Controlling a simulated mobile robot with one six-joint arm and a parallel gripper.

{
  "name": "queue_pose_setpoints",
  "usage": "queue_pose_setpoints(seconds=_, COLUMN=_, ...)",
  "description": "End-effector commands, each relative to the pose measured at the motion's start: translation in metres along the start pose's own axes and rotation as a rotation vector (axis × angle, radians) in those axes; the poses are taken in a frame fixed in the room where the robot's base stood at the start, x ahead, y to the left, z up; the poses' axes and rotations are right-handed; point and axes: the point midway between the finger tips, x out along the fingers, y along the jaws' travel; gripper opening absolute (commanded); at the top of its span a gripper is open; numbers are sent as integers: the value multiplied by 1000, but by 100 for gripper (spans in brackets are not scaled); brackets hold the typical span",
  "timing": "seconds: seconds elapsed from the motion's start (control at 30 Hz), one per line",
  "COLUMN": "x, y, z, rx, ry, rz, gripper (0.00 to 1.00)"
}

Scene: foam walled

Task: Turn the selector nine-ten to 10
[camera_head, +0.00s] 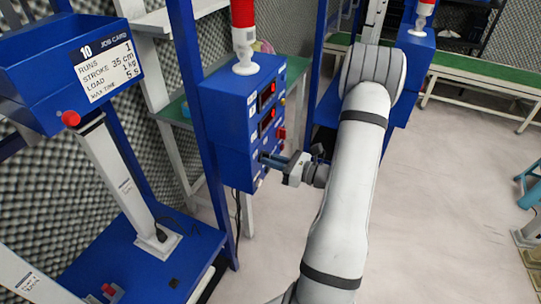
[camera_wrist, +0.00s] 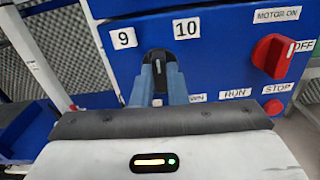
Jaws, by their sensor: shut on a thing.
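The selector nine-ten is a black knob (camera_wrist: 157,55) on the blue panel (camera_wrist: 225,60) in the wrist view. The label 9 (camera_wrist: 123,38) is to its upper left and the label 10 (camera_wrist: 186,28) to its upper right. A light mark on the knob stands about upright, but the fingers cover part of the knob, so I cannot tell its exact setting. My gripper (camera_wrist: 166,72) is shut on the knob, with one blue finger on each side. In the head view my gripper (camera_head: 268,158) meets the lower face of the blue control box (camera_head: 228,120); the knob is hidden there.
A red rotary switch (camera_wrist: 272,55) under the MOTOR ON label and a red STOP button (camera_wrist: 273,107) are to the right. The job card (camera_head: 103,65) reads 10, runs 1, stroke 35 cm. A blue stand (camera_head: 135,255) is at left; open floor (camera_head: 440,200) is at right.

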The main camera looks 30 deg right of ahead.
Motion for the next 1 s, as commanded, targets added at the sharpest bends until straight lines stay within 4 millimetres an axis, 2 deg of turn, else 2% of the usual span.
queue_pose_setpoints(seconds=0.2, x=-1, y=3, z=0, rx=199, ry=7, rz=1, gripper=0)
queue_pose_setpoints(seconds=0.5, x=-1, y=3, z=-2, rx=389, ry=8, rz=1, gripper=0)
queue_pose_setpoints(seconds=1.0, x=-1, y=3, z=-4, rx=485, ry=7, rz=1, gripper=0)
